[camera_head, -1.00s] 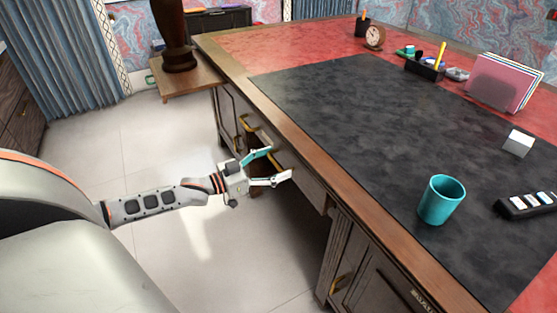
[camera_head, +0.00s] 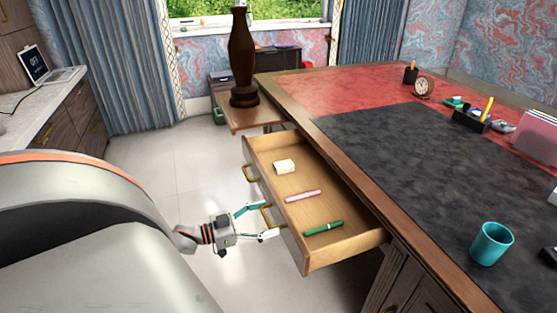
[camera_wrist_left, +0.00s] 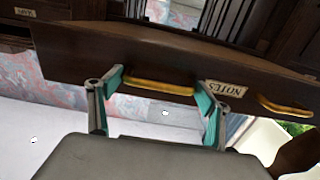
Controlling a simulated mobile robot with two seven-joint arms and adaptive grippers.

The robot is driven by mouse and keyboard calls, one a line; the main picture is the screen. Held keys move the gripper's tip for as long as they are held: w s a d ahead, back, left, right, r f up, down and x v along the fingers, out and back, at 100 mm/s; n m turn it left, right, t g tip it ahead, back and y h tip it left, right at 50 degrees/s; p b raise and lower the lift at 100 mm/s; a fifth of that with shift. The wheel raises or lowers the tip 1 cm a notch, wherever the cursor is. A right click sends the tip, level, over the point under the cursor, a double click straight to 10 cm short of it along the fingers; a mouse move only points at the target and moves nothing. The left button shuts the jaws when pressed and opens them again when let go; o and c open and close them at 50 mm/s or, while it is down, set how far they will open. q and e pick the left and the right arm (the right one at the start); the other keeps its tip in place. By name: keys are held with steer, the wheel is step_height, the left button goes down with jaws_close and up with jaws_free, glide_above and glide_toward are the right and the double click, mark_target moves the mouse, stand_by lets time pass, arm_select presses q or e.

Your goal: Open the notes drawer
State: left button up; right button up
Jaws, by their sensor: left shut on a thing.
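The notes drawer (camera_head: 358,237) is pulled out of the desk in the head view. Inside it lie a cream block (camera_head: 285,167), a pink pen (camera_head: 303,196) and a green pen (camera_head: 324,228). My left gripper (camera_head: 262,221) is at the drawer front's nearer brass handle (camera_head: 267,214). In the left wrist view the gripper (camera_wrist_left: 160,95) has a finger at either end of the brass handle (camera_wrist_left: 158,86), beside a label reading NOTES (camera_wrist_left: 224,89). The left gripper is shut on this handle. My right gripper is not in view.
The desk's dark leather top (camera_head: 400,165) lies right of the drawer. A teal cup (camera_head: 491,244) stands on it. A tall brown vase (camera_head: 243,60) stands on a side table (camera_head: 243,116). The tiled floor (camera_head: 155,165) left of the drawer is clear.

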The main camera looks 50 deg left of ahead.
arm_select(q)
steer(key=shift+v, duration=1.45)
steer(key=o, duration=1.4)
steer(key=v, duration=1.2)
steer(key=shift+f, duration=0.1)
